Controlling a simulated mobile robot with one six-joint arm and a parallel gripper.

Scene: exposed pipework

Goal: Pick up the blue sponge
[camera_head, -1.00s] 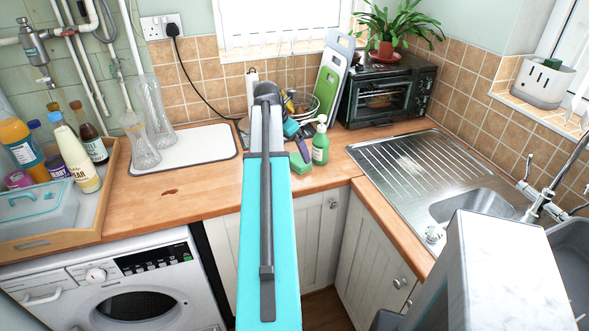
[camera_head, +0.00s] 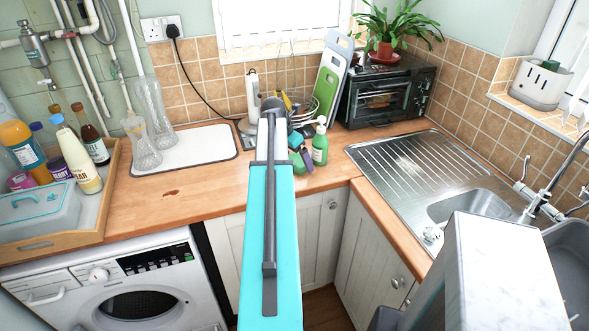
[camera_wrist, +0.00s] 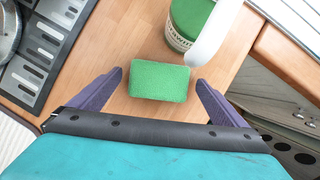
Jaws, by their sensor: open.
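I see no blue sponge. A green sponge (camera_wrist: 159,81) lies on the wooden worktop in the wrist view, between my open fingertips as seen from above, with a gap on each side. My gripper (camera_wrist: 160,76) has purple fingers and holds nothing. I cannot tell how far the fingertips are above the worktop. In the head view the sponge (camera_head: 297,160) is mostly hidden behind my arm and gripper (camera_head: 306,158).
A green soap bottle (camera_head: 320,142) with a white pump stands close beyond the sponge. A dish rack (camera_head: 300,106) is behind it. The steel sink (camera_head: 405,162) is right and a white mat (camera_head: 185,150) left.

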